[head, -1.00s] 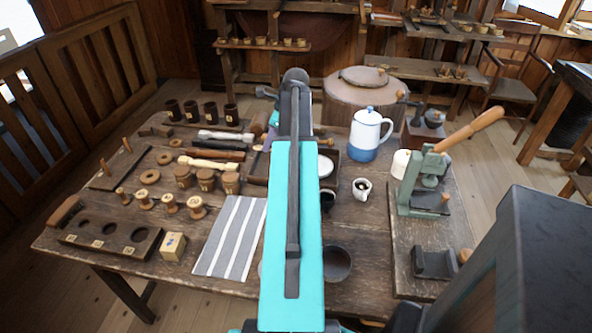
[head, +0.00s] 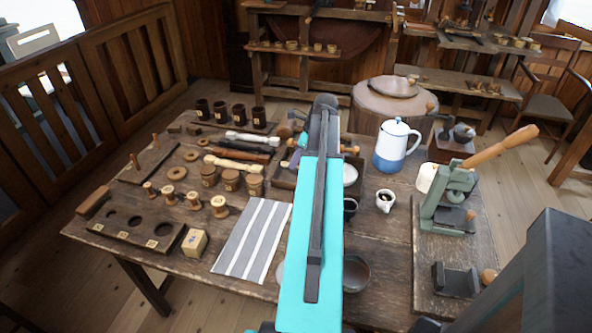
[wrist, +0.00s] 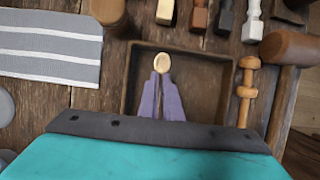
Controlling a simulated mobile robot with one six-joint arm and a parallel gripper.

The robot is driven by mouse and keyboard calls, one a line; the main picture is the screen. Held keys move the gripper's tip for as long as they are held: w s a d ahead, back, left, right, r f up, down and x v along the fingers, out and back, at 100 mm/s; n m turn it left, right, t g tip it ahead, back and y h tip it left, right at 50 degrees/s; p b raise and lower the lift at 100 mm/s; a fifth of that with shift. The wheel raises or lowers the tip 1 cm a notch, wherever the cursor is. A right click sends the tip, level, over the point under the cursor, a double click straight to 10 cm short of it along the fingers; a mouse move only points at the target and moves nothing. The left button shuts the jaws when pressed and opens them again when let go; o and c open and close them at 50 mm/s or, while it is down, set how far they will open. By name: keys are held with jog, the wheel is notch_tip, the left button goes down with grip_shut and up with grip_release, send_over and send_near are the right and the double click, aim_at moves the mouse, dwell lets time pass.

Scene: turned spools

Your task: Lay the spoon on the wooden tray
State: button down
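The wooden tray (wrist: 210,82) is dark brown with a low rim. Its middle lies beneath my gripper in the wrist view, and its near part is hidden by my wrist. In the head view my arm covers much of the tray (head: 283,183). My gripper (wrist: 161,76) has two purple-grey fingers that converge over the tray. They look closed on the spoon (wrist: 162,62), whose pale oval end shows at the fingertips. The rest of the spoon is hidden between the fingers. Its height above the tray floor is hard to tell.
A turned wooden piece (wrist: 246,90) lies along the tray's right side. A striped cloth (head: 254,238) is left of the tray. A blue-and-white pot (head: 391,147), a small white cup (head: 385,201) and a green press (head: 447,205) stand to the right. Several spools and tools crowd the left.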

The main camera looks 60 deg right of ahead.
aim_at(295, 178)
jog(key=shift+f, duration=0.4)
jog(key=shift+f, duration=0.1)
jog(key=shift+f, duration=1.75)
jog(key=shift+f, duration=0.1)
jog(key=c, duration=2)
grip_release()
jog(key=shift+b+v, duration=0.45)
jog(key=shift+v, duration=5.7)
